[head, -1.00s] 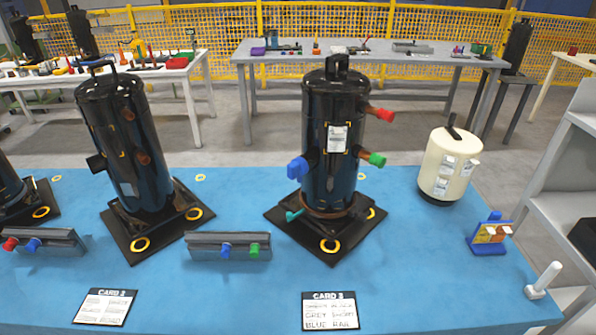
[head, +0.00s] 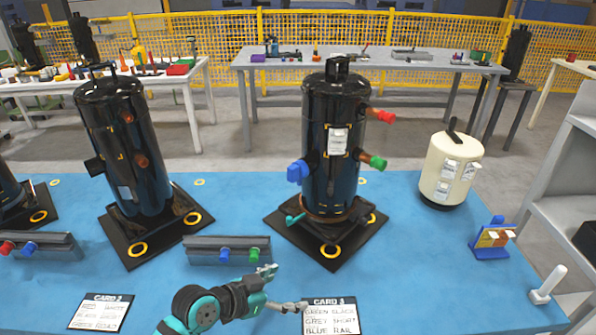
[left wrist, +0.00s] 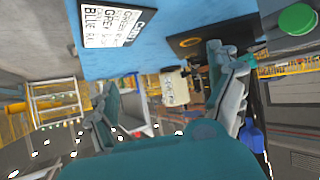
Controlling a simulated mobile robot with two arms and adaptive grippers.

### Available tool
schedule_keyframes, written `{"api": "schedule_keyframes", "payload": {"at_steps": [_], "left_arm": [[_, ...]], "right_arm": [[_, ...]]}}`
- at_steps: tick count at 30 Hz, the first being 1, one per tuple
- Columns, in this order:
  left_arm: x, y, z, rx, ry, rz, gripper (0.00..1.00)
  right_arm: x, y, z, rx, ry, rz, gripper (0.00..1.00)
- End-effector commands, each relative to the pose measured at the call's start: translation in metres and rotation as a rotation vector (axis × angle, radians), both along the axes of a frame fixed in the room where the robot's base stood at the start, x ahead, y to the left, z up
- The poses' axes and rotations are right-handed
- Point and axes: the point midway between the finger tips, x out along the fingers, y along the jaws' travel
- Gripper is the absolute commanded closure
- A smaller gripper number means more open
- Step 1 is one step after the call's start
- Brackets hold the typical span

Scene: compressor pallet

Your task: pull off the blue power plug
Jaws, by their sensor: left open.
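The blue power plug (head: 297,171) sits on the left side of the middle black compressor (head: 333,125), low on its body. My left gripper (head: 286,288) is open and empty over the blue mat in front of that compressor. It is below and nearer than the plug, clearly apart from it, beside card 3. In the left wrist view my open fingers (left wrist: 165,80) have nothing between them. A blue part (left wrist: 252,138) shows behind the right finger there; I cannot tell which blue part it is. My right gripper is not in view.
Red (head: 384,117) and green (head: 375,162) caps stick out on the compressor's right. A grey rail (head: 205,250) with blue and green caps lies left of my gripper. Card 3 (head: 331,318) lies in front. A cream tank (head: 448,170) stands at right.

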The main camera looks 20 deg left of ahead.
Motion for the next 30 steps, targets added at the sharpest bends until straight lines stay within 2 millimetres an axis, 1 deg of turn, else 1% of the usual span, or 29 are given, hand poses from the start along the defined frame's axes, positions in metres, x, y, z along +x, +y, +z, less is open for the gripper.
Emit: {"api": "schedule_keyframes", "payload": {"at_steps": [1, 3, 6, 9, 12, 15, 17, 26, 30], "left_arm": [[0.030, 0.008, 0.024, -0.037, -0.090, -0.004, 0.09], [0.062, 0.019, 0.055, -0.094, -0.197, 0.004, 0.09], [0.098, 0.039, 0.096, -0.159, -0.323, 0.034, 0.09], [0.121, 0.058, 0.126, -0.203, -0.411, 0.071, 0.09], [0.135, 0.072, 0.146, -0.232, -0.465, 0.099, 0.09], [0.141, 0.079, 0.156, -0.246, -0.491, 0.116, 0.09], [0.143, 0.081, 0.159, -0.249, -0.497, 0.121, 0.09], [0.143, 0.081, 0.159, -0.251, -0.497, 0.120, 0.09], [0.148, 0.078, 0.160, -0.252, -0.497, 0.120, 0.09]], "right_arm": [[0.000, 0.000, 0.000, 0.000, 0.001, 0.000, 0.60], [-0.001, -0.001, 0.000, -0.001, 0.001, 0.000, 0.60], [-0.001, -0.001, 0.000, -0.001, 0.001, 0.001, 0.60], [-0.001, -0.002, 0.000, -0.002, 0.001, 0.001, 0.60], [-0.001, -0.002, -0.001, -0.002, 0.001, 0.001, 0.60], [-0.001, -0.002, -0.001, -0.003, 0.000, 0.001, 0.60], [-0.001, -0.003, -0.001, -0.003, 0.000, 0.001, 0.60], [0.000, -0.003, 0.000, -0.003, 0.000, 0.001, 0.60], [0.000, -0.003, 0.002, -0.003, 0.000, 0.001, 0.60]]}}
